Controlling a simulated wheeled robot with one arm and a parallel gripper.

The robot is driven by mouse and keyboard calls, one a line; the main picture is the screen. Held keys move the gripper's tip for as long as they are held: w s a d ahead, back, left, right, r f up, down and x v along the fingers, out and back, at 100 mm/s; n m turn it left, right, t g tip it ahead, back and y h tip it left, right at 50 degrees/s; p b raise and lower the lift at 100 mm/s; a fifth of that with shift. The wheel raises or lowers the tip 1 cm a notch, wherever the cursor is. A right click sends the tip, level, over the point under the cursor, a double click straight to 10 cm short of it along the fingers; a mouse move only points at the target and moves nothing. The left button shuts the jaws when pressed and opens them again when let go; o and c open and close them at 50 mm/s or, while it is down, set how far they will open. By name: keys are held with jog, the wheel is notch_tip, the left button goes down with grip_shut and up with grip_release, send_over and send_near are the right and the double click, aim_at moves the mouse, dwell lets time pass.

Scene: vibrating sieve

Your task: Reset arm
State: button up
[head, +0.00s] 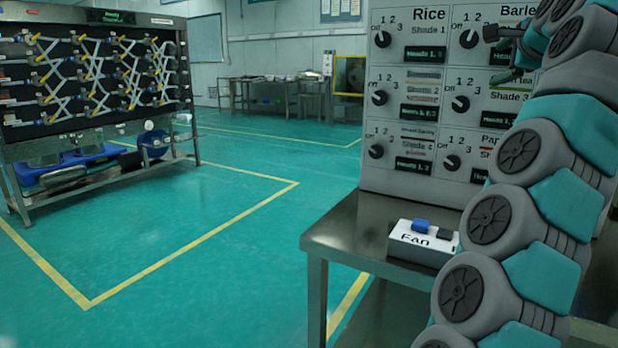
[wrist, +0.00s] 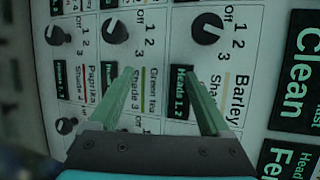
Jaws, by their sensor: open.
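My gripper (head: 503,52) is in front of the control panel (head: 415,75) at the upper right of the head view, partly hidden by my arm. In the wrist view my gripper (wrist: 168,100) shows its two green fingers apart, with nothing between them but the panel face behind. The Barley knob (wrist: 207,27) lies beyond the fingertips, apart from them. The Green tea knob (wrist: 115,31) is to its left. My arm is bent and fills the right side of the head view.
A steel table (head: 340,228) carries the panel and a white Fan box (head: 408,240) with a blue switch and a dark switch. A rack with linked bars (head: 95,75) stands at the left. The green floor (head: 230,180) between them is clear.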

jog(key=s+a+f+n+g+y, duration=0.25)
jog(key=a+f+n, duration=0.35)
jog(key=a, duration=0.4)
jog(key=s+a+f+n+g+y, duration=0.1)
jog(key=a+f+n+g+y, duration=0.2)
jog(key=a+f+n, duration=0.6)
jog(key=s+a+f+g, duration=0.2)
jog(key=s+a+f, duration=0.3)
jog(key=s+a, duration=0.15)
jog(key=s+f+n+g+h, duration=0.1)
jog(key=s+f+n+g, duration=0.2)
jog(key=s+f, duration=1.2)
jog(key=s+f+n+g+h, duration=0.2)
jog(key=s+f+g, duration=0.4)
jog(key=s+f, duration=1)
jog(key=s+n, duration=0.1)
jog(key=s, duration=0.4)
jog(key=shift+s+f+n, duration=0.15)
jog(key=shift+f+n, duration=0.05)
jog(key=shift+n, duration=0.1)
